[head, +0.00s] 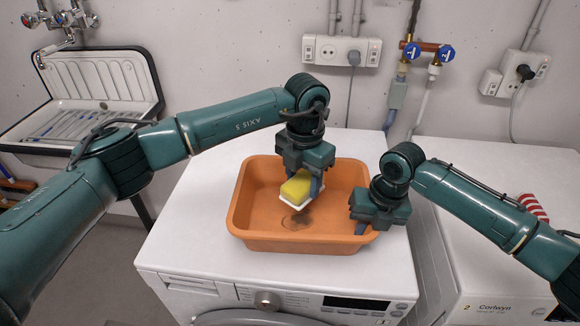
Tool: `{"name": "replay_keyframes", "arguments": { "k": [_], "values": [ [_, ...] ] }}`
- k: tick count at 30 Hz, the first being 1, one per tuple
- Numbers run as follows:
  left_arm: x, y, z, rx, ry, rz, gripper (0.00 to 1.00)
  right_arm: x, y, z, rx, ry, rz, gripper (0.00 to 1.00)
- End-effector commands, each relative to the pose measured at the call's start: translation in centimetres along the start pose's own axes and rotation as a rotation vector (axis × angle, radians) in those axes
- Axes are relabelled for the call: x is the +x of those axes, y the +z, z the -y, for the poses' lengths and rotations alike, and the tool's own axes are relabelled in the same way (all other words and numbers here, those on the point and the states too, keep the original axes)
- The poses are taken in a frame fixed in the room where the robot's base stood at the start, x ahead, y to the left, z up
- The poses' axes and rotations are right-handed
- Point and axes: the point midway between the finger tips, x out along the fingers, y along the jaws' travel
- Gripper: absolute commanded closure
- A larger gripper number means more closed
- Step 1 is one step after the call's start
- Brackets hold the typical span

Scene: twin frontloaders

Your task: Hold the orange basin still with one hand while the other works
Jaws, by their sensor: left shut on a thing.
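The orange basin (257,240) stands on top of the left washing machine (190,235). A dark stain (297,222) marks its floor near the front. My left gripper (303,184) points down inside the basin and is shut on a yellow sponge (295,187) with a white underside, held tilted above the stain. My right gripper (364,226) is at the basin's right front rim with its fingers down. Its body covers part of that rim, so I cannot tell whether the fingers are closed on it.
A second machine (505,255) stands to the right, with a red-and-white striped item (533,207) on it. Sockets (342,51) and valves (416,51) are on the back wall. A sink (85,95) is at the left. The machine top left of the basin is clear.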

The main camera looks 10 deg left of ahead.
Motion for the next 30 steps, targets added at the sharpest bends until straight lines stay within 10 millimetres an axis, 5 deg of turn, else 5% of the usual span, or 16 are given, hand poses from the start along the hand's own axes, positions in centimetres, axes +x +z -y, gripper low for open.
{"name": "replay_keyframes", "arguments": {
  "k": [30],
  "values": [
    [8.8,0.2,0.1,-0.046,0.002,-0.003,0.72,0.1,0.0,0.1,0.0,-0.004,-0.001,1.0]
  ]
}}
